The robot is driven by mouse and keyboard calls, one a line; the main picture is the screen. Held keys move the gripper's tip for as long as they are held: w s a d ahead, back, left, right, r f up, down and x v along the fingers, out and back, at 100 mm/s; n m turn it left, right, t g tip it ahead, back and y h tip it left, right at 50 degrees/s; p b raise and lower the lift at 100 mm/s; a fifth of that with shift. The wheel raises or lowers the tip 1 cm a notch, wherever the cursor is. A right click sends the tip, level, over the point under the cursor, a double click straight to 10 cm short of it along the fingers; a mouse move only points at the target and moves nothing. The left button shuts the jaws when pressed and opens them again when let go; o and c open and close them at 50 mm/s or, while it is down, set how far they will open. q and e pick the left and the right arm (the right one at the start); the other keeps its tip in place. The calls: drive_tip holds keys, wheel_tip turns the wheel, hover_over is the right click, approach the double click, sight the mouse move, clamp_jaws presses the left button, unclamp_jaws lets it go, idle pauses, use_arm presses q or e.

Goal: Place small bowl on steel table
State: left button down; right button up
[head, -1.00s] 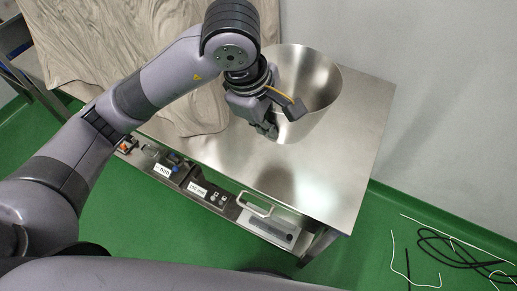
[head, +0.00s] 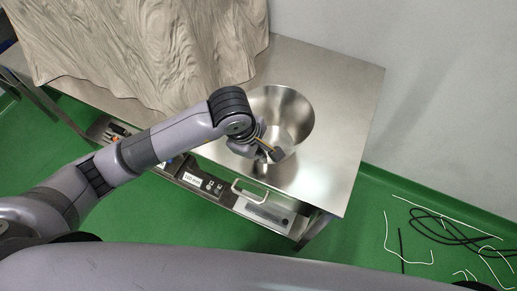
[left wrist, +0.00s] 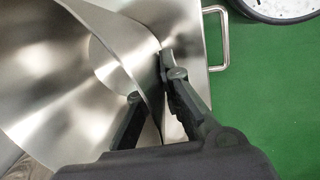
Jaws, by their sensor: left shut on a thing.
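The small bowl (head: 290,108) is shiny steel with a wide flared mouth. My left gripper (head: 266,152) is shut on the bowl's near rim. In the left wrist view the fingers (left wrist: 152,79) pinch the rim from both sides, and the bowl (left wrist: 60,75) fills the left side. My right gripper is not in view.
A beige draped cloth (head: 150,45) covers the table's left part. Cables (head: 440,225) lie on the green floor at right. The table's right part is clear.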

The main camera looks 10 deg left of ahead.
use_arm(q)
drive_tip(key=shift+f, duration=0.1)
drive_tip(key=c, duration=1.8)
unclamp_jaws()
drive_tip(key=shift+r, duration=0.4)
drive_tip(key=shift+b+v, duration=0.8)
drive_tip(key=shift+v, duration=5)
